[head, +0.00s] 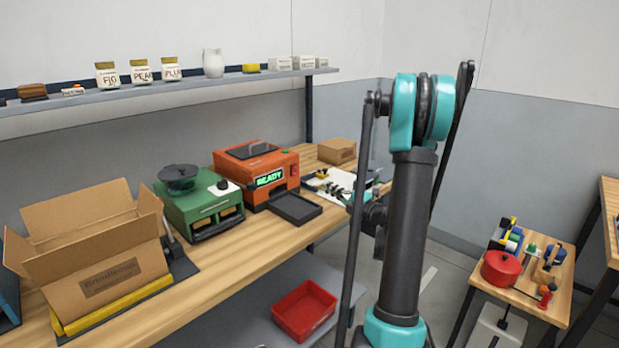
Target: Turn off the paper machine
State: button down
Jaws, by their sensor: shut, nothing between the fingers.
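An orange machine (257,170) stands on the long wooden bench, with a lit green READY display (270,179) on its front. A small green button (286,152) shows on its top at the right, and a dark tray (295,208) sticks out in front. A green machine (200,203) with a black round top and a white panel stands to its left. I cannot tell by a label which one is the paper machine. My arm rises right of the bench, apart from both machines. My gripper's fingers are not visible; the arm hides what lies behind it.
An open cardboard box (98,250) stands at the bench's left. A shelf (170,97) with jars runs above. A small closed box (337,151) is at the bench's far end. A red bin (304,310) sits below. A small table (525,283) with a red pot stands right.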

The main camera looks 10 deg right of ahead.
aim_at(295, 168)
jog(key=x, duration=1.2)
jog(key=shift+w+a, duration=0.15)
jog(key=shift+w, duration=0.05)
jog(key=shift+w+a+r, duration=0.15)
jog(key=shift+w+a, duration=0.2)
jog(key=shift+w, duration=0.15)
jog(key=shift+w, duration=0.1)
jog(key=shift+w+a+r, duration=0.15)
jog(key=shift+w+a, duration=0.05)
jog(key=shift+s+d, duration=0.1)
jog(key=shift+s, duration=0.05)
